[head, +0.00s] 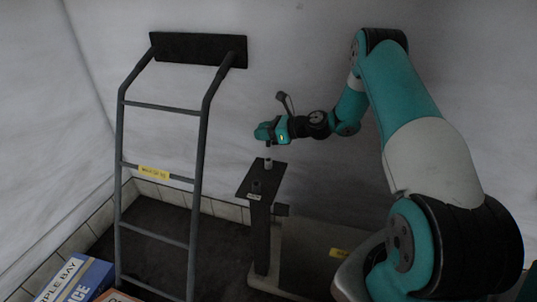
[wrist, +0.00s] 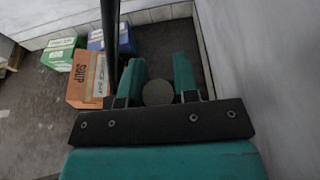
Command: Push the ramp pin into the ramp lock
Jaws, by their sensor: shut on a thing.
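My gripper (head: 268,133) is above the far end of a small black plate on a post. In the wrist view my gripper (wrist: 159,88) has its two teal fingers on either side of a round grey thing, which I take to be the ramp pin (wrist: 158,93); it is shut on it. In the head view a short dark stub shows under the fingers. Below it a light grey cylinder (head: 267,163) stands at the plate's far end; I cannot tell whether they touch. A dark round fitting (head: 256,187), perhaps the ramp lock, stands nearer on the black plate (head: 250,177), above a small label.
A grey ladder-like frame (head: 198,150) with a yellow label stands left of the post. Boxes lie on the floor, including an orange soup box (wrist: 88,78), a green box (wrist: 60,52) and a blue box (wrist: 123,38). A pale wall is behind.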

